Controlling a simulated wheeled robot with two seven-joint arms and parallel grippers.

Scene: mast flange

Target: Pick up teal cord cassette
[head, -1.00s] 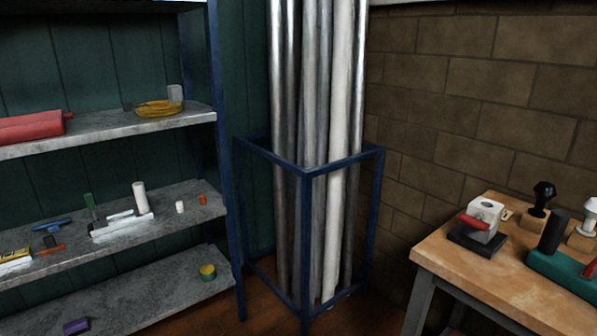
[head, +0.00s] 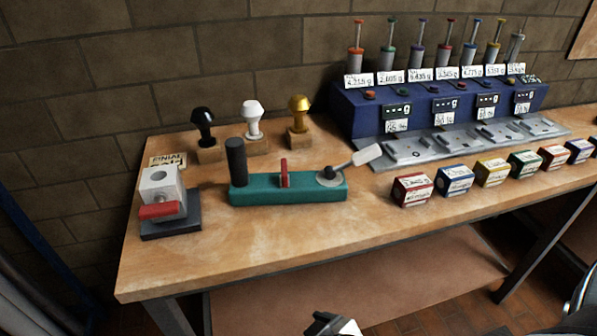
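I cannot identify a cord cassette for certain in the head view. A teal block (head: 290,193) on the wooden bench carries a black cylinder, a red lever and a pale paddle. A small green labelled box (head: 524,164) stands in the row of boxes at the bench's front right. A black and white part (head: 332,324) at the bottom edge seems to be my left gripper, mostly cut off. A grey and black part (head: 582,296) at the right edge may belong to my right arm. Both are below the bench top and apart from these things; their fingers cannot be made out.
The bench (head: 230,250) runs along a brick wall, with clear wood at its front left. A red-handled block (head: 158,186) stands at left, and handled stamps (head: 250,120) behind. A blue console (head: 430,110) with several plungers fills the back right. A shelf lies beneath.

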